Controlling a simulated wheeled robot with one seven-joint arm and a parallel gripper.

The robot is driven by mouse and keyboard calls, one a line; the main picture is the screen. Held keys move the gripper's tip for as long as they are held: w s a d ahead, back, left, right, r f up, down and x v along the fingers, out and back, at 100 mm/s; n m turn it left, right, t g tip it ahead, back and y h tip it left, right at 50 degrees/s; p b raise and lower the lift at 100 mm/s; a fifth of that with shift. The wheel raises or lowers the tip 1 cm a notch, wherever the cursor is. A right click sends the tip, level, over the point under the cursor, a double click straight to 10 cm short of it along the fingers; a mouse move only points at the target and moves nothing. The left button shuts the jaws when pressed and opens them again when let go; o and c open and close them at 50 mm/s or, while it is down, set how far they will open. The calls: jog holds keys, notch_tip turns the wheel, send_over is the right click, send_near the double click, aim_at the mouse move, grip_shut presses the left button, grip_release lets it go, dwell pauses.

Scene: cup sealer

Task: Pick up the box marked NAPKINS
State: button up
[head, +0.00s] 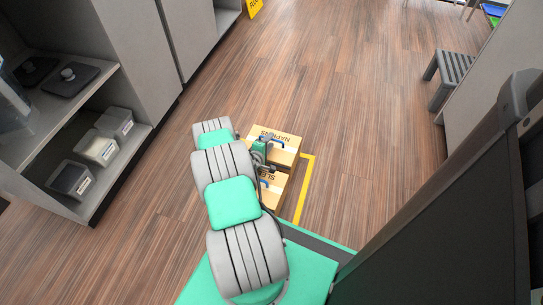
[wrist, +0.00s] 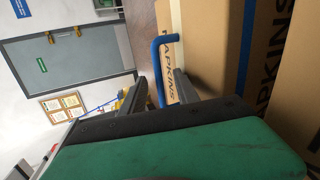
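The cardboard box marked NAPKINS (head: 283,145) sits on the floor at the middle of the head view. In the wrist view the box (wrist: 215,40) fills the right side, with NAPKINS lettering and a blue handle (wrist: 157,62) on its near side. My gripper (wrist: 160,87) is open, its two dark fingers apart. The blue handle runs down between the fingers in the picture; whether they touch it I cannot tell. In the head view my gripper (head: 268,158) is at the box's near side, and my arm hides part of it.
A second box with partly hidden lettering (head: 272,194) sits just nearer than the NAPKINS box. Yellow tape (head: 305,190) marks the floor beside them. Shelves (head: 140,75) stand left, a grey stool (head: 450,72) right.

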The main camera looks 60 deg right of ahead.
jog(key=shift+c, duration=0.6)
grip_shut()
dwell(0.7)
jog(key=shift+r, duration=0.1)
